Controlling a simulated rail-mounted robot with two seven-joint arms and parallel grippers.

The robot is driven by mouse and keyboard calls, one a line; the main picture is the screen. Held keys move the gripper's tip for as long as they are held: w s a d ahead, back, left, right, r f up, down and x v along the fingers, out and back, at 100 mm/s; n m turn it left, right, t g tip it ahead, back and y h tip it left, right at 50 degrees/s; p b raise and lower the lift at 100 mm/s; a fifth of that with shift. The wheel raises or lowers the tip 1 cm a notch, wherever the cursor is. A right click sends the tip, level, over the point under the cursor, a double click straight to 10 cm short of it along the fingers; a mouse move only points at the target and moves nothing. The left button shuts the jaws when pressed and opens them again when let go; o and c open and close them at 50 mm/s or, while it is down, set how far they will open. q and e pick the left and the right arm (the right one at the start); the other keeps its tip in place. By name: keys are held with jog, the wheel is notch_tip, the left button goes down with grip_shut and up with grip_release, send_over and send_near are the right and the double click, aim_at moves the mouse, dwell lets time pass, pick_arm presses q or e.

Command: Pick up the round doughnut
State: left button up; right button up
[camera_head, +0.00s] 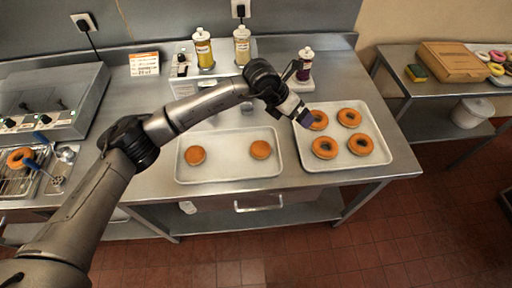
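Two round doughnuts without holes lie on the middle tray (228,173), one at the left (195,155) and one at the right (260,149). Several ring doughnuts with holes lie on the right tray (378,160); the front left one (325,148) and the back left one (318,119) are nearest my arm. My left gripper (303,117) is over the back left corner of the right tray, right beside the back left ring doughnut and partly overlapping it in view. Its fingers are too small to tell open from shut. My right gripper is not in view.
Sauce bottles (203,48) stand at the back, and a dark bottle (305,63) stands behind my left gripper. A fryer (50,105) and a rack (20,183) with a ring doughnut are at the left. A side table (400,80) holds a wooden box (452,62).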

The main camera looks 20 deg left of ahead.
aim_at(259, 148)
pick_arm(q)
jog(key=s+a+f+n+g+y, duration=0.1)
jog(key=s+a+f+g+y, duration=0.25)
jog(key=s+a+y, duration=0.35)
jog(key=shift+n+g+h, duration=0.25)
jog(key=shift+n+h, duration=0.05)
jog(key=shift+h, duration=0.2)
jog(key=f, duration=0.4)
jog(key=w+f, duration=0.1)
jog(key=f, duration=0.4)
jog(key=a+f, duration=0.1)
jog(key=f, duration=0.3)
jog(key=shift+w+f+b, duration=0.15)
jog(key=shift+w+b, duration=0.2)
jog(key=shift+w, duration=0.05)
jog(key=c, duration=0.9)
